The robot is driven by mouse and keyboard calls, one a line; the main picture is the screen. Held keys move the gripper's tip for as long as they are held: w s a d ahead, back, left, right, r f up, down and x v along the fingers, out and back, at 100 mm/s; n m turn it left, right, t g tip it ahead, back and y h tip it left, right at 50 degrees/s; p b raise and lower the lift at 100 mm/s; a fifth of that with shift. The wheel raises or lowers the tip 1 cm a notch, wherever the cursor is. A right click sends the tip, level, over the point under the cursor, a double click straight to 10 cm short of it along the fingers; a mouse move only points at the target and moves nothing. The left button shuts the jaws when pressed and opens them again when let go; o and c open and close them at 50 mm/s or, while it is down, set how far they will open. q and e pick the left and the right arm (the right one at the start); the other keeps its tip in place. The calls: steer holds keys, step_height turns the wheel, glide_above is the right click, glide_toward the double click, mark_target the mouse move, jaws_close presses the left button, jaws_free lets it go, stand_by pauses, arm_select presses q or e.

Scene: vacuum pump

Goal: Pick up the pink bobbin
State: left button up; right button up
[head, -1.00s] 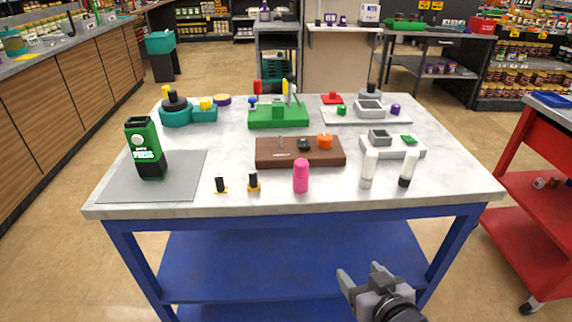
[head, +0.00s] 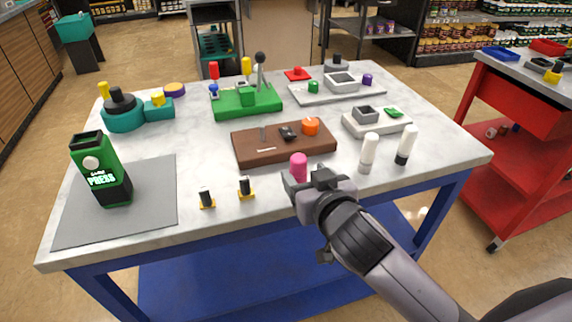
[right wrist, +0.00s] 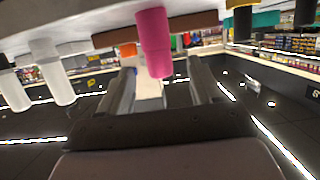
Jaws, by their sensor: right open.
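The pink bobbin (head: 299,165) stands upright near the front edge of the table, in front of the brown block. Its lower part is hidden behind my right gripper (head: 312,180) in the head view. In the right wrist view the pink bobbin (right wrist: 153,42) shows ahead of the open fingers of my right gripper (right wrist: 160,88), roughly in line with the gap between them. The gripper is empty; whether a finger touches the bobbin I cannot tell. My left gripper is not in view.
The brown block (head: 270,152) lies just behind the bobbin. Two white-bodied bottles (head: 369,150) (head: 406,143) stand to the right. Two small black-and-yellow pieces (head: 206,198) (head: 245,188) stand to the left. A green press box (head: 100,172) stands on a grey mat (head: 150,215).

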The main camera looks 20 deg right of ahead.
mark_target(296, 161)
steer(key=shift+x, duration=1.35)
steer(key=shift+p+x, duration=0.45)
steer(key=shift+x, duration=1.7)
steer(key=shift+d, duration=0.1)
steer(key=c, duration=1)
steer(key=shift+r, duration=0.15)
